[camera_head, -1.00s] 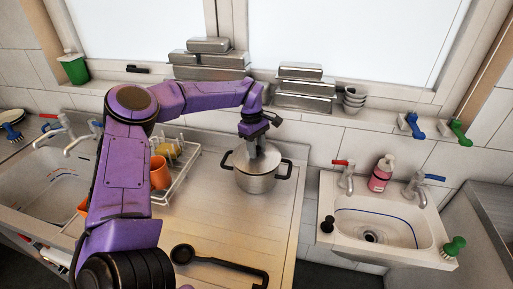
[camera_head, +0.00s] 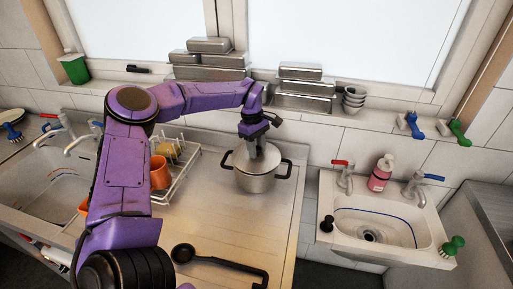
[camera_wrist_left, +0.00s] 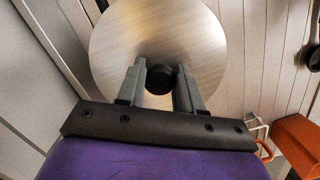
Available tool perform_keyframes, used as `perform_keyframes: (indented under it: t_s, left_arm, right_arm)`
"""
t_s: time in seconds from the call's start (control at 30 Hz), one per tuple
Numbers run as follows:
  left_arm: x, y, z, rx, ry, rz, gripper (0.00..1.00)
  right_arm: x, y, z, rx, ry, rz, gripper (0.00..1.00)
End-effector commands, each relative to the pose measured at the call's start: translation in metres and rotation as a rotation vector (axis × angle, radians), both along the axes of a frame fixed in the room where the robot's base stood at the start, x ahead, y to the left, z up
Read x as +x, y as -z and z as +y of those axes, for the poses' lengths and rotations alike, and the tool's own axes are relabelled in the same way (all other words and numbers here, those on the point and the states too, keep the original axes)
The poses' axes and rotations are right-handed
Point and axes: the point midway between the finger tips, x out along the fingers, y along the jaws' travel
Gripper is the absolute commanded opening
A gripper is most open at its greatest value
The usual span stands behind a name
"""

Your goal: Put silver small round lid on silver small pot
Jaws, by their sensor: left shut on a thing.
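The silver small pot (camera_head: 256,183) stands on the drainboard, with black handles on both sides. The silver round lid (camera_head: 240,160) lies over the pot's top. From this angle I cannot tell if it is fully seated. My left gripper (camera_head: 256,152) reaches down onto the lid from above and is shut on its knob. In the left wrist view the lid (camera_wrist_left: 150,30) fills the upper middle, and its dark knob (camera_wrist_left: 161,79) sits between the two grey fingers of my left gripper (camera_wrist_left: 160,85). The pot is hidden there behind the lid. My right gripper is not in view.
A white dish rack (camera_head: 180,172) with an orange cup (camera_head: 159,172) stands left of the pot. A black ladle (camera_head: 225,262) lies at the front of the drainboard. Metal containers (camera_head: 303,97) line the sill behind. A small sink (camera_head: 372,226) is at right.

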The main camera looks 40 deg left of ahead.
Motion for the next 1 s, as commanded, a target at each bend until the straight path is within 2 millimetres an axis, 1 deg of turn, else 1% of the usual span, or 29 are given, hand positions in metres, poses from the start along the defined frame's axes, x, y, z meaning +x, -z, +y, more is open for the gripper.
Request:
perform_keyframes:
  t_s: [0.67,0.7,0.77,0.8,1.0]
  left_arm:
    - [0.0,0.0105,0.0001,0.0,0.0,0.0,0.0]
    - [0.0001,0.0102,0.0,0.0,0.0,-0.001,0.42]
    - [0.0001,0.01,0.0001,0.0,0.0,-0.001,0.62]
    - [0.0001,0.01,0.0001,0.0,0.0,-0.001,0.65]
    - [-0.0001,0.0104,0.0001,0.0,0.0,0.0,0.65]
  right_arm:
    - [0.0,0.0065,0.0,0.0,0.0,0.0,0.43]
    - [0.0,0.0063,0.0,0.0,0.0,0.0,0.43]
    - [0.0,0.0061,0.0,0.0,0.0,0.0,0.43]
    - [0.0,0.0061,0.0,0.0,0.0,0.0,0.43]
    - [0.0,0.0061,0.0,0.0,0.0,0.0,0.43]
